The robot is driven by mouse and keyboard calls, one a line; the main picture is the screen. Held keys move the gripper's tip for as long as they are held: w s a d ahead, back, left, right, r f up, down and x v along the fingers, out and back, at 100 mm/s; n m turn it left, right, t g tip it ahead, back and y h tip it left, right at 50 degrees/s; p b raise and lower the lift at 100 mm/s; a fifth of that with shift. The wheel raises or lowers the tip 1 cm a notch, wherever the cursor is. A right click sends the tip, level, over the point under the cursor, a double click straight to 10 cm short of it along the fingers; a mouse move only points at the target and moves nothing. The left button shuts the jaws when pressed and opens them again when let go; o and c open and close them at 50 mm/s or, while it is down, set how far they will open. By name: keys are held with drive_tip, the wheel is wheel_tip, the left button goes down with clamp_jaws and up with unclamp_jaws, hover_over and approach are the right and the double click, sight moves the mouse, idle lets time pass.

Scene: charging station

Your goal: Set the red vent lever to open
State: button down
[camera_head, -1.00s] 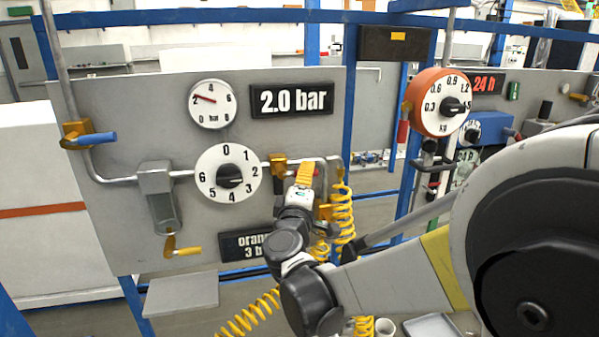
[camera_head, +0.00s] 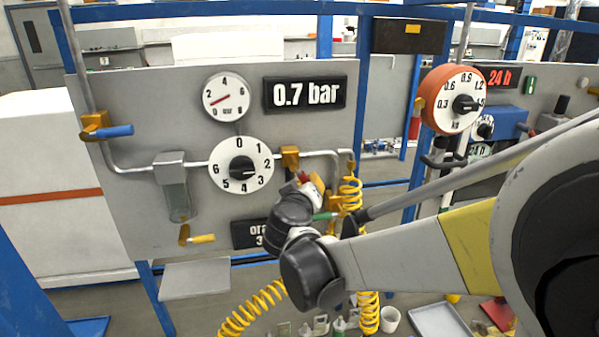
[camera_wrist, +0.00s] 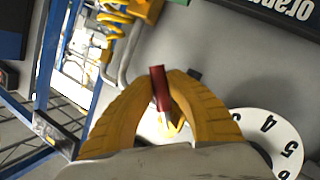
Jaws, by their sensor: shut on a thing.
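The red vent lever (camera_wrist: 159,88) shows in the wrist view between the yellow fingertips of my gripper (camera_wrist: 162,88). The gripper is shut on it; the lever's lower end is partly hidden by the fingers. In the head view my gripper (camera_head: 310,183) is at the panel, right of and below the large white dial (camera_head: 241,164). A little red shows at its fingers there, but my wrist hides most of the lever. The black display (camera_head: 305,93) reads 0.7 bar, and the round gauge (camera_head: 227,97) has its red needle pointing to the lower left.
A yellow valve block (camera_head: 290,157) sits just above my gripper. A green handle (camera_head: 325,216) and a coiled yellow hose (camera_head: 350,200) are close on its right. A blue-handled lever (camera_head: 115,131) and a yellow-handled lever (camera_head: 200,239) are farther left.

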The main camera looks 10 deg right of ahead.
drive_tip(key=shift+a+f+m+g+y+p, duration=0.25)
drive_tip(key=shift+a+m+y+p, duration=0.25)
drive_tip(key=shift+a+m+y, duration=0.55)
drive_tip(key=shift+a+f+m+g+y+p, duration=0.25)
drive_tip(key=shift+a+m+y+p, duration=0.3)
drive_tip(key=shift+m, duration=0.8)
drive_tip(key=shift+a, duration=0.1)
drive_tip(key=c, duration=1.3)
unclamp_jaws()
drive_tip(key=shift+c, duration=0.2)
drive_tip(key=v, duration=1.2)
